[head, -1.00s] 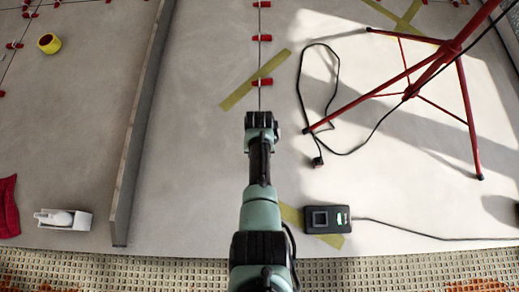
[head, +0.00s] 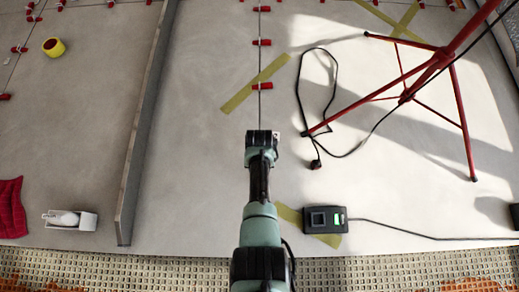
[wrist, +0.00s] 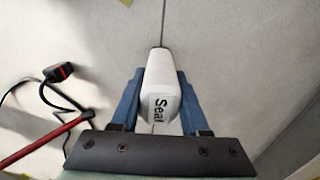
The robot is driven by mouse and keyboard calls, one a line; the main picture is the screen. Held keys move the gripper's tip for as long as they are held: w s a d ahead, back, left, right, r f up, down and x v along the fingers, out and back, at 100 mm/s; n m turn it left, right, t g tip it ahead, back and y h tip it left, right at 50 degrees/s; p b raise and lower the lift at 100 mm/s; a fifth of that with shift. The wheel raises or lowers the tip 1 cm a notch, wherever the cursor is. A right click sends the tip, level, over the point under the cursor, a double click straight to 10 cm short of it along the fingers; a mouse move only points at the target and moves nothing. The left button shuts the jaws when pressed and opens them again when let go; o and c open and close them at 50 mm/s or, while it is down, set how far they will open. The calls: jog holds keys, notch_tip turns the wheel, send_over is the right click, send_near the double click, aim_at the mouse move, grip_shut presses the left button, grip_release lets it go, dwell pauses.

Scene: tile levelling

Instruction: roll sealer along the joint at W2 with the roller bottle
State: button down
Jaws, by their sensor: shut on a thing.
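The roller bottle (wrist: 160,85) is white, with dark lettering starting "Seal". In the wrist view it sits between the two blue fingers of my gripper (wrist: 160,78), which is shut on it. Its narrow tip points up the picture, in line with a thin dark joint (wrist: 163,22). I cannot tell whether the tip touches the floor. In the head view my gripper (head: 262,137) is over the near end of the visible joint (head: 261,110), and hides the bottle. No W2 mark is readable.
Red clips (head: 262,86) sit along the joint, and yellow tape (head: 240,94) crosses it. A red tripod (head: 440,60), a black cable (head: 335,90) and a dark device (head: 325,219) are right. A grey upright board (head: 140,140) and a white tray (head: 85,221) are left.

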jog(key=shift+s, duration=0.15)
jog(key=shift+s+p, duration=0.8)
jog(key=shift+s, duration=0.1)
jog(key=shift+s+f+p, duration=0.1)
jog(key=shift+s+p, duration=0.65)
jog(key=shift+s, duration=0.55)
jog(key=shift+s+p, duration=0.75)
jog(key=shift+s, duration=0.3)
